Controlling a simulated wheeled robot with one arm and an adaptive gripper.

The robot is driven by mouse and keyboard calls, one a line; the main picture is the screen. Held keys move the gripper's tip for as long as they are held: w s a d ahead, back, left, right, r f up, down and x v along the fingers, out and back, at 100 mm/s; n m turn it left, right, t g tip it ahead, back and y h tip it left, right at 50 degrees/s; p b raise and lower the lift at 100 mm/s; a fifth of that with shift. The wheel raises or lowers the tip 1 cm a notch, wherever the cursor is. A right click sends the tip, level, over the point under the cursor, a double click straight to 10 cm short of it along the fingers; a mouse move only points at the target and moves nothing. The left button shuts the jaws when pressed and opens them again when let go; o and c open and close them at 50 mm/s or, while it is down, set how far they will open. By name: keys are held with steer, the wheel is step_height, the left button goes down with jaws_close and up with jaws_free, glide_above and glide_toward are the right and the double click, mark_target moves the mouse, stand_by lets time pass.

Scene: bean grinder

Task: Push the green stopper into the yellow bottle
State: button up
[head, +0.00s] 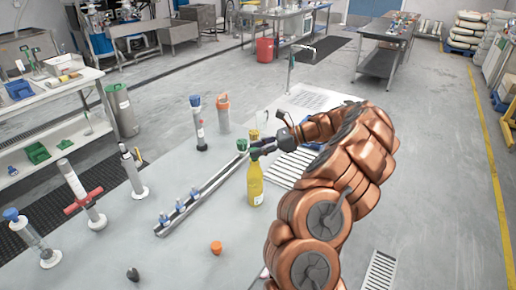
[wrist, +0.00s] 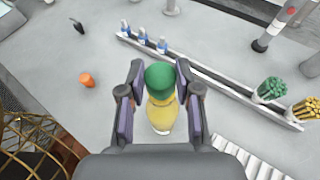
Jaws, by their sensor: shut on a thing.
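The yellow bottle (head: 255,188) stands upright on the grey table, with a white label low on its side. The green stopper (wrist: 160,75) is between the fingers of my gripper (wrist: 161,84), directly over the bottle, which shows below it in the wrist view (wrist: 162,114). In the head view the stopper (head: 254,153) sits at the top of the bottle's neck, with my gripper (head: 262,149) around it from the right. My gripper is shut on the stopper. I cannot tell how deep the stopper sits, as the bottle's mouth is hidden.
A long metal rail (head: 203,189) with small blue-topped vials runs behind the bottle, with green and yellow bundles at its far end. An orange stopper (head: 216,247) and a small dark object (head: 132,274) lie in front. Several upright cylinders stand left. A white ribbed drainboard (head: 293,166) is at right.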

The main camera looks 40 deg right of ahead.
steer(key=shift+f, duration=0.6)
steer(key=o, duration=1)
steer(key=v, duration=1.2)
steer(key=shift+w, duration=0.1)
